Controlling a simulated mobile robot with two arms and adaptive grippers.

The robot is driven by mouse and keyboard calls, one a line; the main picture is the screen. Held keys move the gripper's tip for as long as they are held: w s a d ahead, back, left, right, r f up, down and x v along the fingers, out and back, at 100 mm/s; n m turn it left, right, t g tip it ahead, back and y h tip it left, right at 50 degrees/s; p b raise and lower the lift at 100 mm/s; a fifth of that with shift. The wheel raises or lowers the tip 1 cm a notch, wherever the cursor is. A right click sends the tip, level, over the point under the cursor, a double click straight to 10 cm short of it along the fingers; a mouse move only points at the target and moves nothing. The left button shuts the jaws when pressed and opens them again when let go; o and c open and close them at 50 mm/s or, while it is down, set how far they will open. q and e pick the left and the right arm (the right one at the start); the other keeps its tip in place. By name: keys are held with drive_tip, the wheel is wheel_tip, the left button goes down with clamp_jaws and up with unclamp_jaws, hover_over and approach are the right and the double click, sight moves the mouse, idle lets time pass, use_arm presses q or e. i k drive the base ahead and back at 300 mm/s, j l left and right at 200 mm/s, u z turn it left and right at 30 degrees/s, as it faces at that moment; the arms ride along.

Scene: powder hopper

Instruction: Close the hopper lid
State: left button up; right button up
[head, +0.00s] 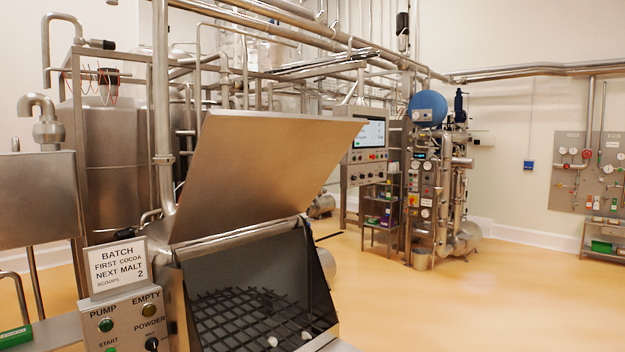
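The hopper lid (262,172) is a flat brushed-metal panel. It stands open, tilted up from the back edge of the hopper. The powder hopper (318,285) below it is an open metal box with dark inner walls. A dark grid (235,318) lies inside it, with a few small white lumps on or at the grid. The front of the hopper is cut off by the bottom of the view. Neither of my grippers shows in the head view.
A control box (128,318) with buttons and a batch sign (117,267) stands left of the hopper. Metal tanks and pipes fill the left and back. A screen panel (368,135) and a pipe skid (440,190) stand farther back. The floor (480,300) at right is clear.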

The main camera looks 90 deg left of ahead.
sight(247, 168)
drive_tip(key=k+j+u, duration=0.15)
drive_tip(key=j+u, duration=1.6)
